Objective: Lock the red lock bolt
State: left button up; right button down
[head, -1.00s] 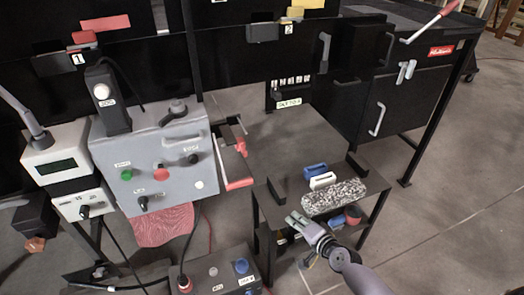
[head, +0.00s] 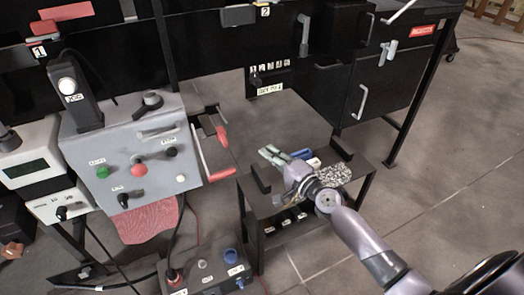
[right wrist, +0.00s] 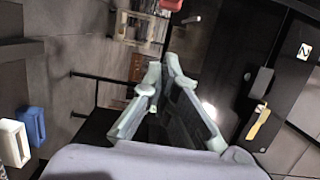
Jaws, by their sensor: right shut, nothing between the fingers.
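A red bar (head: 66,12) lies at the top left of the head view, on the dark panel by the label "1". A smaller red piece (head: 47,27) sits just below it with a grey-black block; I take these as the red lock bolt, though its state is too small to tell. My right gripper (head: 270,154) is over the small dark table, shut and empty, well to the right of and below the red pieces. In the right wrist view its fingertips (right wrist: 162,70) meet. My left gripper is not in view.
The grey control box (head: 130,150) with buttons stands left of my right gripper. A red handle (head: 221,137) sticks out beside it. Blue (right wrist: 35,125) and white (right wrist: 14,142) blocks and a speckled block (head: 333,174) are on the table. A yellow piece (right wrist: 258,122) is by the label "2".

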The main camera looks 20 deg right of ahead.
jog(key=w+a+p, duration=0.1)
jog(key=w+a, duration=0.5)
jog(key=w, duration=0.1)
jog(key=shift+w+a+p, duration=0.15)
jog(key=shift+w+p, duration=0.15)
jog(key=shift+w, duration=0.1)
jog(key=shift+s+a+p, duration=0.1)
jog(key=shift+a+p, duration=0.3)
jog(key=shift+a, duration=1.15)
jog(key=shift+d, duration=0.1)
